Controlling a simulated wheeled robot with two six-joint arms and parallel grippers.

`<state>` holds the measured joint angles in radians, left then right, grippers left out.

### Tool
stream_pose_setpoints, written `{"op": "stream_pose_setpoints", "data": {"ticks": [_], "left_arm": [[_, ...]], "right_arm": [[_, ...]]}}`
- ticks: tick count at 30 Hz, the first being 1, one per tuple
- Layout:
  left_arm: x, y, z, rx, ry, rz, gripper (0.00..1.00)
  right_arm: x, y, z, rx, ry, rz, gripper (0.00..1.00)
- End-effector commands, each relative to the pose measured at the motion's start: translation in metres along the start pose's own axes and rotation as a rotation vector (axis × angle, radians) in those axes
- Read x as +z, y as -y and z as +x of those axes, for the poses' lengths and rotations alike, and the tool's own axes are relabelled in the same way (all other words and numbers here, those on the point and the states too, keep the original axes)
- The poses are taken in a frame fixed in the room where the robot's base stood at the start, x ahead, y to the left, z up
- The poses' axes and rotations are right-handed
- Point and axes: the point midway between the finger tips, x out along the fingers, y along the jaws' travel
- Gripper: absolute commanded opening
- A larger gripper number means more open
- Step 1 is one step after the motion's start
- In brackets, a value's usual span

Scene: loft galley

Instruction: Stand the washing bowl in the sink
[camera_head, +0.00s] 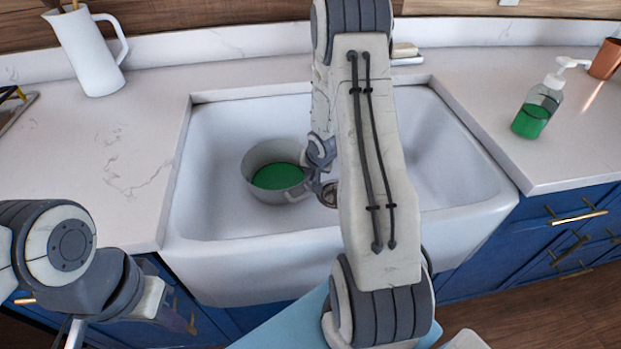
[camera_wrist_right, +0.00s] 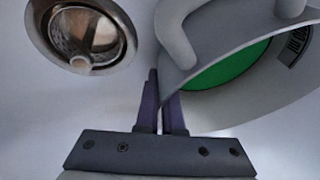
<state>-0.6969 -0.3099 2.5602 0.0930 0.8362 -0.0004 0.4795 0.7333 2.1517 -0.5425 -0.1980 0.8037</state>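The washing bowl (camera_head: 262,156) is a pale grey bowl with a green inside and loop handles. It is in the left half of the white sink (camera_head: 215,250), looks upright, and appears to be on or just above the sink floor. My right gripper (camera_head: 318,188) is at the bowl's right side. In the right wrist view its two dark fingers (camera_wrist_right: 160,105) are close together, with the wall of the bowl (camera_wrist_right: 210,108) between them near a handle. My left gripper (camera_head: 178,315) is low at the left, in front of the cabinets and apart from the bowl; its fingers are unclear.
The drain (camera_head: 328,195) is just right of the bowl, partly hidden by my right arm; it also shows in the wrist view (camera_wrist_right: 85,38). A white jug (camera_head: 88,52) stands on the left counter. A soap bottle (camera_head: 538,108) and copper cup (camera_head: 606,60) stand on the right counter.

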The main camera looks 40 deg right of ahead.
Motion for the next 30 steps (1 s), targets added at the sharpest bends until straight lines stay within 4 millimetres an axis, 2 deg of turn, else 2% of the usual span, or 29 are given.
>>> {"op": "stream_pose_setpoints", "data": {"ticks": [8,9,11,12,23,26,30], "left_arm": [[0.000,0.000,0.001,0.000,0.000,0.000,0.00],[0.000,0.000,0.001,0.000,0.000,0.000,0.00],[0.000,0.000,0.000,0.000,0.000,0.000,0.00],[0.000,0.000,0.000,0.000,0.000,0.000,0.00],[0.000,0.000,-0.004,0.000,0.000,0.000,0.00],[-0.001,-0.001,-0.010,0.000,0.000,0.000,0.00],[-0.001,-0.002,-0.025,0.000,0.000,0.000,0.00]], "right_arm": [[0.000,0.000,0.002,-0.001,-0.002,0.001,0.00],[0.001,-0.001,0.002,0.000,0.000,0.000,0.08],[0.000,0.000,0.001,0.000,-0.001,0.000,0.31],[0.000,0.000,0.001,0.000,0.000,0.000,0.34],[-0.002,0.001,-0.004,0.000,-0.001,0.000,0.34],[-0.003,0.001,-0.018,0.000,-0.002,0.001,0.34],[-0.004,0.002,-0.049,0.000,-0.002,0.000,0.34]]}}
